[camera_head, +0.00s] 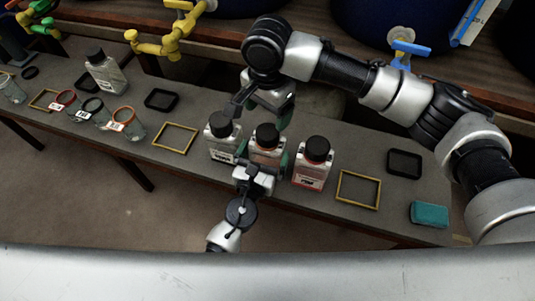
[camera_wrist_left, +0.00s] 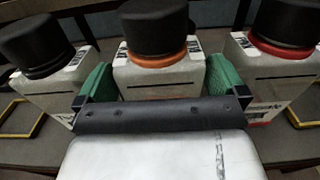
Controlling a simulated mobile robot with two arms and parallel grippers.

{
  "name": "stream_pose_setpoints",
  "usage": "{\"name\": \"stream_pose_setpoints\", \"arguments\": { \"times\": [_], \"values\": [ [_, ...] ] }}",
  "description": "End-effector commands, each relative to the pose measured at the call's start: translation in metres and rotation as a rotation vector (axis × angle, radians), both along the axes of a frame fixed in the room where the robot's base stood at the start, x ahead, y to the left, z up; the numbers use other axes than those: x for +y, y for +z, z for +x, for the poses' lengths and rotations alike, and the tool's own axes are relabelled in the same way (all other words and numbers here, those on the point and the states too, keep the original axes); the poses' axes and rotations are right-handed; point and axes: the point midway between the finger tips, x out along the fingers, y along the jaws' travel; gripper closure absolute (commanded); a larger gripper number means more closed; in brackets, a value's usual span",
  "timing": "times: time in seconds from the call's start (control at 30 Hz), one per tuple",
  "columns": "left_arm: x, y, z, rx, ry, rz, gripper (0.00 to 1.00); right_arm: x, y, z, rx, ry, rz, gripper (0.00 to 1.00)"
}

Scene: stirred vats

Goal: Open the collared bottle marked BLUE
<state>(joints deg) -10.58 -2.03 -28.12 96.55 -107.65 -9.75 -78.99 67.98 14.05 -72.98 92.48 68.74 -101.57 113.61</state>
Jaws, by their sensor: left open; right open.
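Three square bottles with black caps stand in a row: a left bottle with a dark collar (camera_head: 221,150), a middle bottle with an orange collar (camera_head: 266,153) and a right bottle with a red collar (camera_head: 311,174). They also show in the left wrist view, the middle one (camera_wrist_left: 158,78) centred. Their label words are too small or hidden to read. My left gripper (camera_head: 263,160) is open, its green pads (camera_wrist_left: 150,84) either side of the middle bottle; contact is unclear. My right gripper (camera_head: 258,113) is open, pointing down above and behind the middle bottle's cap.
Yellow frames (camera_head: 175,138) and (camera_head: 358,189), black trays (camera_head: 161,99) and (camera_head: 404,163), and a teal sponge (camera_head: 429,214) lie on the grey bench. Another capped bottle (camera_head: 105,73) and several glass jars stand at left. Yellow pipework and dark vats are behind.

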Motion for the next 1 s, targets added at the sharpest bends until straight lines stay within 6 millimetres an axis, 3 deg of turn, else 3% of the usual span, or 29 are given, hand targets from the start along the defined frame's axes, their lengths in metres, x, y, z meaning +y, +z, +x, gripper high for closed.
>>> {"name": "stream_pose_setpoints", "arguments": {
  "times": [0.2,0.53,0.87,0.93,1.0],
  "values": [
    [-0.005,0.0,0.018,0.0,0.002,0.0,0.0,0.0,0.0,0.0,-0.001,0.001,0.001,0.21],
    [-0.006,0.0,0.021,0.0,0.001,-0.001,0.02,0.0,0.0,0.0,-0.001,0.001,0.001,0.21],
    [-0.006,0.0,0.02,0.0,0.001,-0.001,0.51,0.0,0.0,0.0,-0.001,0.001,0.001,0.21],
    [-0.006,0.0,0.02,0.0,0.001,-0.001,0.52,0.001,0.003,0.0,-0.001,0.011,0.002,0.12],
    [-0.006,0.0,0.02,0.0,0.001,-0.001,0.52,0.001,0.017,0.001,-0.005,0.055,0.003,0.12]
  ]
}}
